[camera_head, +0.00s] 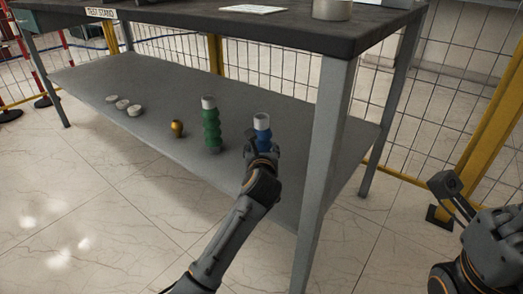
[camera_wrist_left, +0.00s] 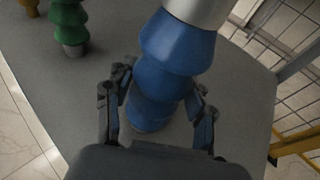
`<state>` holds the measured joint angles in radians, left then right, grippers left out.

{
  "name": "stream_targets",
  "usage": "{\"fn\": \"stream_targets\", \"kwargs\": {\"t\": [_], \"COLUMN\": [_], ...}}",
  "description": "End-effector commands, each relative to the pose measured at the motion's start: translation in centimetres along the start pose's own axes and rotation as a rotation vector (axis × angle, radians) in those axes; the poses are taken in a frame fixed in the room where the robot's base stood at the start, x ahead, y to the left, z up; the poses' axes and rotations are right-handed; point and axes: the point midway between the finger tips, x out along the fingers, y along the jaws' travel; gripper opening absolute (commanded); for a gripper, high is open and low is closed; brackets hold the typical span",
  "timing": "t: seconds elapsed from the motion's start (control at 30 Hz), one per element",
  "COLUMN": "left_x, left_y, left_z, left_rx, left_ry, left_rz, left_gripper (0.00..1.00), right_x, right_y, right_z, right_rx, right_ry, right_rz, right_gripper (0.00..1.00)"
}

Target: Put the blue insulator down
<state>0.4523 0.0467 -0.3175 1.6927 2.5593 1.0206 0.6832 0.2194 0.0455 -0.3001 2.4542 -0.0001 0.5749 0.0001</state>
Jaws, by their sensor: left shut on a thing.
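The blue insulator (camera_head: 262,124) has a white top and is upright over the lower shelf (camera_head: 150,90) of the test stand. My left gripper (camera_head: 261,148) is shut on it, and my arm partly hides it in the head view. In the left wrist view the blue insulator (camera_wrist_left: 165,70) is between the two fingers of my left gripper (camera_wrist_left: 160,110). Its lower end appears at or very near the shelf surface; I cannot tell if it touches. My right gripper (camera_head: 447,188) is at the right, away from the shelf, with its fingers too unclear to judge.
A green insulator (camera_head: 211,125) stands left of the blue one. A small gold piece (camera_head: 177,128) and several pale discs (camera_head: 122,104) are further left. The table top (camera_head: 290,30) overhangs the shelf, and a grey leg (camera_head: 322,170) stands just right of my left arm.

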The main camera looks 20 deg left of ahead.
Motion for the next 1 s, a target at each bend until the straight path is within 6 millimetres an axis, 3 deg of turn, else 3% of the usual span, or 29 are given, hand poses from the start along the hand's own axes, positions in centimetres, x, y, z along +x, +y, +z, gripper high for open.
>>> {"fn": "stream_targets", "kwargs": {"t": [0.1,0.13,0.2,0.6,0.67,0.77,1.0], "left_x": [0.1,0.1,0.1,0.0,-0.7,-2.4,-7.7], "left_y": [0.0,0.0,0.0,0.0,-0.1,-0.1,-0.1], "left_z": [-0.1,-0.3,-0.3,0.1,0.1,0.2,0.2], "left_rx": [-0.001,0.000,0.000,0.000,0.000,-0.001,-0.001], "left_ry": [-0.003,0.000,0.000,-0.001,0.002,0.003,0.004], "left_rz": [0.000,0.000,0.000,0.000,-0.001,-0.003,-0.002], "left_gripper": [0.03,0.61,0.75,0.77,0.77,0.77,0.77], "right_x": [0.0,0.0,0.0,0.0,0.5,-0.3,-1.4], "right_y": [0.0,0.0,0.0,0.0,0.0,0.2,0.5], "right_z": [0.0,0.0,0.0,0.0,0.0,0.6,1.0], "right_rx": [0.000,0.000,0.000,0.000,0.000,0.004,0.014], "right_ry": [0.000,0.000,0.000,0.000,0.005,-0.040,-0.107], "right_rz": [0.000,0.000,0.000,0.000,0.000,0.013,0.040], "right_gripper": [0.00,0.00,0.00,0.00,0.00,0.00,0.00]}}
